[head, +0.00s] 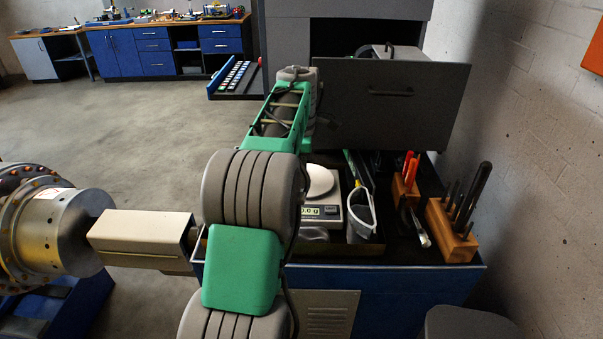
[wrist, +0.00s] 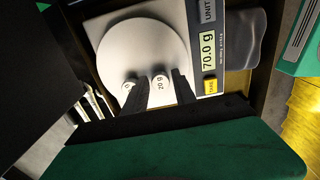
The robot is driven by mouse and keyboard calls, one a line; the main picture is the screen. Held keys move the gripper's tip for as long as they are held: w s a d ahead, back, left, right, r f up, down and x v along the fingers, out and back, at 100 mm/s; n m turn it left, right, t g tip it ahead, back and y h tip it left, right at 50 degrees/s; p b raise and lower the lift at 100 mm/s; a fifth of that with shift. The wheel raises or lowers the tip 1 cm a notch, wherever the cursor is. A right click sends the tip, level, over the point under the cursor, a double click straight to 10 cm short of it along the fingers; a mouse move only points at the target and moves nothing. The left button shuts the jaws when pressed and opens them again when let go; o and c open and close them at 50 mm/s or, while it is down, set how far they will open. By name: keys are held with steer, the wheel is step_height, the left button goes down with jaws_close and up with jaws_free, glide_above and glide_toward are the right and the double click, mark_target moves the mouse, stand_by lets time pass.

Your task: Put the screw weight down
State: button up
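The screw weight (wrist: 160,83), a small pale cylinder marked 20 g, stands on the round pan of the scale (wrist: 125,42) in the wrist view. My gripper (wrist: 159,78) has one dark finger on each side of it, very close. Whether the fingers press on it or stand slightly apart, I cannot tell. A second small weight (wrist: 128,86) is on the pan just left of the left finger, its mark partly hidden. The scale display (wrist: 208,52) reads 70.0 g. In the head view the scale (head: 321,188) shows beyond my arm, which hides my gripper.
The scale sits in a dark tray on a blue cabinet (head: 415,290). Right of it are a grey cup (head: 361,215) with tools, a wooden block with red-handled tools (head: 404,190) and a wooden block with dark rods (head: 452,228). A large metal rotor (head: 60,230) is at left.

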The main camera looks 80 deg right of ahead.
step_height(320, 180, up, 12)
steer(key=p, duration=0.1)
steer(key=w+a+f+t+h, duration=0.1)
steer(key=w+a+f, duration=0.2)
steer(key=w+a, duration=2.15)
steer(key=w+a+f+m+t, duration=0.1)
steer(key=w+a+f, duration=0.15)
steer(key=a, duration=0.55)
steer(key=w+a+f, duration=0.1)
steer(key=a+f, duration=0.2)
steer(key=a, duration=0.5)
steer(key=s+a+f, duration=0.2)
steer(key=a+f, duration=0.2)
steer(key=a, duration=0.2)
steer(key=s+a+f+m+t+y, duration=0.1)
steer(key=s+a+f, duration=0.2)
steer(key=a, duration=0.4)
steer(key=shift+s+a+f+t, duration=0.15)
steer(key=shift+f+t, duration=0.15)
steer(key=shift+f, duration=0.3)
